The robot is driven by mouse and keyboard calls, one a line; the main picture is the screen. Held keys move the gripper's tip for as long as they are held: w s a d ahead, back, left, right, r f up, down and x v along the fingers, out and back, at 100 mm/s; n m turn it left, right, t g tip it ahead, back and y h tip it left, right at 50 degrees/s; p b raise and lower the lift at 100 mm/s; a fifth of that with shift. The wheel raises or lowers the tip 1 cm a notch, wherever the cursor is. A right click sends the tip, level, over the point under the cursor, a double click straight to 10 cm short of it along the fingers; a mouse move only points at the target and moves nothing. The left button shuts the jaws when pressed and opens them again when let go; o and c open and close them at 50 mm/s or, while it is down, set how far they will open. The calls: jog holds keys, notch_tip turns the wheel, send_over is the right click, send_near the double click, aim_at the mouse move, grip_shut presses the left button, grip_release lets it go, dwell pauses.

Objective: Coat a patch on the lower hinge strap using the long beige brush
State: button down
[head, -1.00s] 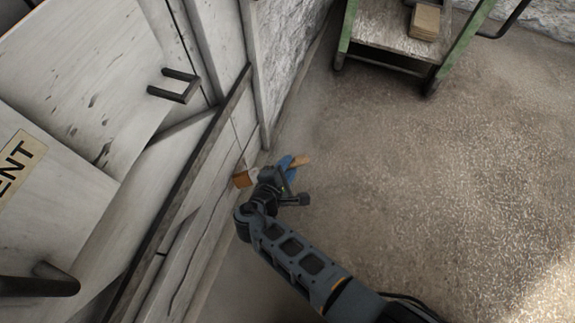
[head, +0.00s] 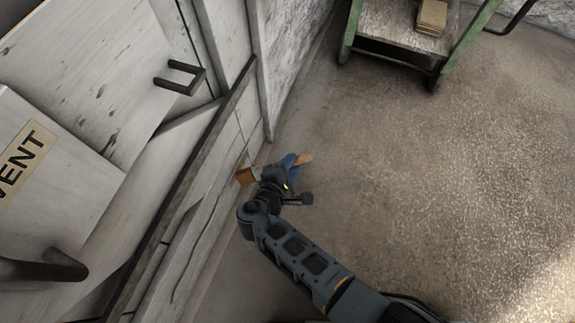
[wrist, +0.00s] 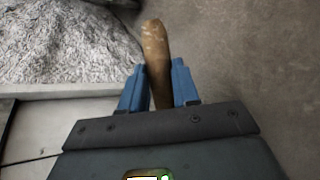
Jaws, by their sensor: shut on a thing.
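The brush shows its tan handle (wrist: 156,55) between the blue fingers of my gripper (wrist: 158,78) in the wrist view. In the head view my gripper (head: 290,165) is shut on the brush, low beside the pale door. The brush's orange-brown head (head: 246,175) points left, close to the door face; I cannot tell whether it touches. The handle end (head: 305,159) sticks out to the right. A long dark bar (head: 190,172) runs diagonally across the door; I cannot tell whether it is the lower hinge strap. No coated patch can be made out.
A black pull handle (head: 182,78) juts from the door, and a lettered sign (head: 25,160) is at left. A green-framed cart (head: 395,38) carries a tan block (head: 431,17) at the top. A rough white wall (wrist: 65,45) adjoins the door. The floor (head: 430,170) at right is clear.

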jog(key=shift+w+d, duration=0.25)
jog(key=shift+d, duration=0.2)
jog(key=shift+w+a+f+b, duration=0.1)
jog(key=shift+a+f+b, duration=0.15)
jog(key=shift+f, duration=0.25)
jog(key=shift+a+f+b, duration=0.25)
jog(key=shift+f, duration=0.25)
jog(key=shift+a, duration=0.2)
jog(key=shift+w, duration=0.1)
jog(key=shift+w+d, duration=0.3)
jog(key=shift+w, duration=0.35)
